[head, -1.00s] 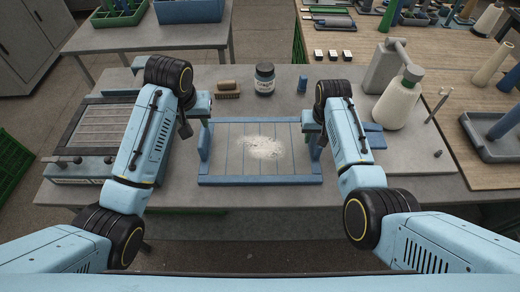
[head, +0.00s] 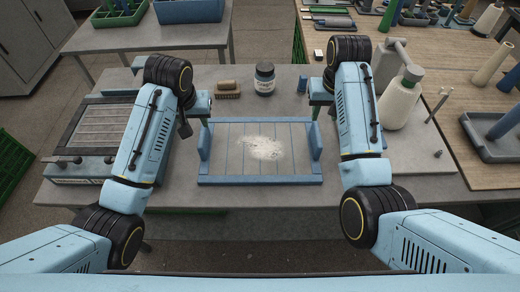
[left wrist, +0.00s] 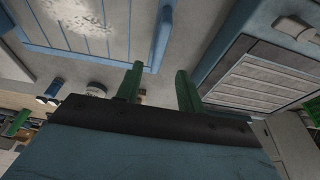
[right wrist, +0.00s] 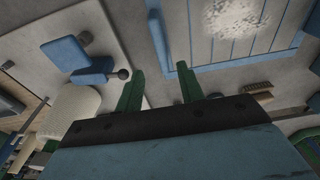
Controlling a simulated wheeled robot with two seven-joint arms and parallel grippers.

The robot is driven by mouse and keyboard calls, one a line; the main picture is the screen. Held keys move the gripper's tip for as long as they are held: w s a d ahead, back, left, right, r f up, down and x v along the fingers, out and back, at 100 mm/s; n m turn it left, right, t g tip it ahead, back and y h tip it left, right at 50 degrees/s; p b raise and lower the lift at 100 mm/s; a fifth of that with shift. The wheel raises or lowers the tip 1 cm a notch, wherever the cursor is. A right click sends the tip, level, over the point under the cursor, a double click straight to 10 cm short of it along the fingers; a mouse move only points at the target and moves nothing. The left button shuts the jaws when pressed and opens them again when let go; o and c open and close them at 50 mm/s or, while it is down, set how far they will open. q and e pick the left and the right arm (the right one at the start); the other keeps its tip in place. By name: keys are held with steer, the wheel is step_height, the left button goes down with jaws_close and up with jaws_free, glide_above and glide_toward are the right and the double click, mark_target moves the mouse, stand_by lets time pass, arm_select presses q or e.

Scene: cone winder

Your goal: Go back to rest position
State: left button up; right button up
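My left gripper (left wrist: 160,85) is open and empty, with its two green fingers apart in the left wrist view. In the head view its green fingers (head: 207,115) hang just left of the blue tray. My right gripper (right wrist: 160,88) is also open and empty, its green fingers apart in the right wrist view. In the head view it is above the table near the tray's back right corner, partly hidden by my arm. The blue tray (head: 225,179) lies on the grey table with a pile of white powder (head: 264,148) on its slatted floor.
A dark jar (head: 265,80), a brush (head: 228,90) and a small blue piece (head: 302,84) stand behind the tray. A framed slatted unit (head: 95,130) is at left. A white cone (head: 397,105) stands at right, beside the wooden table (head: 470,110).

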stand_by(0.4)
